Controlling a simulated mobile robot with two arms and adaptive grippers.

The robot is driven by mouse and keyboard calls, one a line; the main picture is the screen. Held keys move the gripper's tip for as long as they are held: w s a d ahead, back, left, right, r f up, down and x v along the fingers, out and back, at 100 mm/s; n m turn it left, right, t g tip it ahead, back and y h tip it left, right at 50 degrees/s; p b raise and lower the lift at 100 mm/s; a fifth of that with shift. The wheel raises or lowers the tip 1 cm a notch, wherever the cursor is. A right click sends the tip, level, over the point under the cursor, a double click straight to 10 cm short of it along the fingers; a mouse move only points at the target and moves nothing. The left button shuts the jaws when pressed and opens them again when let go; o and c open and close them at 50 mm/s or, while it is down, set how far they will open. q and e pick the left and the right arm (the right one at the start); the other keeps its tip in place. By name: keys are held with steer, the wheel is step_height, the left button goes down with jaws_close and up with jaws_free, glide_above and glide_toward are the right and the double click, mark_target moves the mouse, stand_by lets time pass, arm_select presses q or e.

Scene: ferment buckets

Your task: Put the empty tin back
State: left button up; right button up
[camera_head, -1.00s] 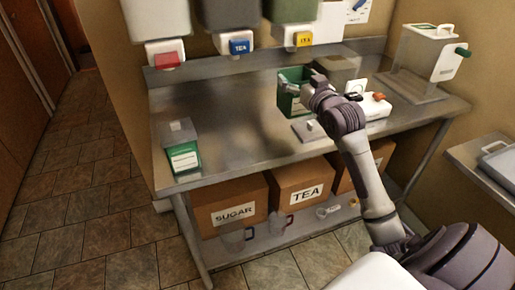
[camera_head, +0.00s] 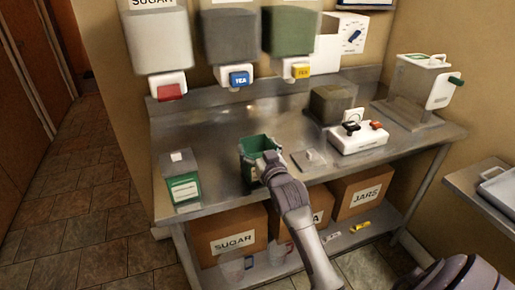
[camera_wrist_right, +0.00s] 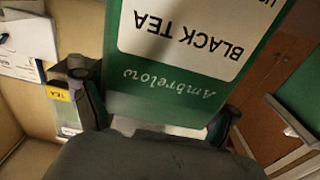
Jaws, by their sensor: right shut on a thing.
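The green tin (camera_head: 247,168) is lidless and its inside looks dark in the head view. My right gripper (camera_head: 266,163) is shut on its near right side, at the front middle of the counter. I cannot tell whether its base touches the counter. In the right wrist view my right gripper (camera_wrist_right: 155,112) has a finger on each side of the tin (camera_wrist_right: 150,75), whose label reads "BLACK TEA" upside down. A square lid with a knob (camera_head: 309,160) lies flat just right of the tin. My left gripper is not in view.
A lidded green tin (camera_head: 184,187) stands at the counter's left end. A white scale-like device (camera_head: 357,138), a dark box (camera_head: 332,103) and a clear machine (camera_head: 419,88) stand to the right. Dispensers (camera_head: 229,36) hang above the back. Boxes (camera_head: 228,236) sit on the lower shelf.

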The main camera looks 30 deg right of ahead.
steer(key=shift+f, duration=0.15)
steer(key=o, duration=1.5)
steer(key=shift+f, duration=0.1)
steer(key=shift+o, duration=0.2)
steer(key=shift+s+a, duration=0.1)
steer(key=shift+s, duration=0.25)
steer(key=b+v, duration=0.1)
steer(key=v, duration=1)
steer(key=shift+s, duration=0.2)
